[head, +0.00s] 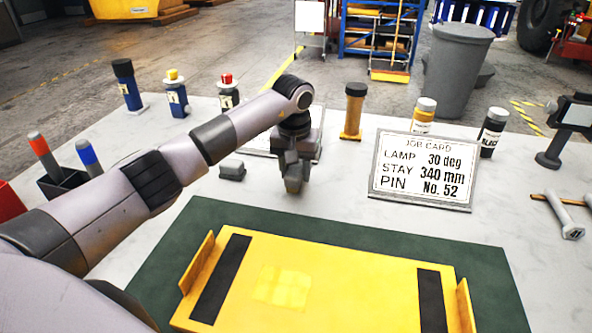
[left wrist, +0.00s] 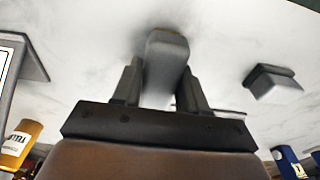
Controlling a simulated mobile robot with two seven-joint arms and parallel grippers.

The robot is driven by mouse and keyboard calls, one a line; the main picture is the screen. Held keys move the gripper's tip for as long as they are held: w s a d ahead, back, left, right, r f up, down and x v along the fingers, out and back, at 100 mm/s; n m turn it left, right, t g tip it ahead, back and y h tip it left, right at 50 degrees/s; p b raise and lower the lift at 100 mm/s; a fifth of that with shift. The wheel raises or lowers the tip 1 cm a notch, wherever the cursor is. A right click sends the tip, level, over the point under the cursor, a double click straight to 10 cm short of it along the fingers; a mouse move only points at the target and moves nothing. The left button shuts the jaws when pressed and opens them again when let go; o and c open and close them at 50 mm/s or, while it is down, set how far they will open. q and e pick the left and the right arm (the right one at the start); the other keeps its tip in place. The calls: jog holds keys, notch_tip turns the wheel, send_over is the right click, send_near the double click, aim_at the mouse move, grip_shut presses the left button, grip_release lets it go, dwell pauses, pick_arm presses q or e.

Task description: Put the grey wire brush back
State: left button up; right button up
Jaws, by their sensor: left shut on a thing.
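My left gripper (head: 292,172) is over the white table, behind the yellow plate. It is shut on a light grey block-like thing, which I take to be the grey wire brush (left wrist: 167,58). In the left wrist view the brush sticks out between the two dark fingers (left wrist: 160,88). It also shows below the gripper in the head view (head: 294,184). I see no bristles, and I cannot tell whether it touches the table. A smaller dark grey block (head: 232,170) lies on the table to the left of the gripper. My right gripper is not in view.
The yellow plate (head: 340,285) lies on a green mat (head: 490,290) in front. A job card (head: 424,170) stands right of the gripper. A pale panel (head: 262,143) lies partly behind my arm.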

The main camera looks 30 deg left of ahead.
aim_at(294, 171)
pick_arm(q)
jog(key=shift+f, duration=0.3)
jog(key=shift+f, duration=0.2)
jog(key=o, duration=1)
jog(key=shift+r, duration=0.2)
jog(key=r, duration=0.4)
jog(key=s+r, duration=0.1)
jog(key=r, duration=0.7)
jog(key=shift+s+d, duration=0.2)
jog(key=shift+f, duration=0.1)
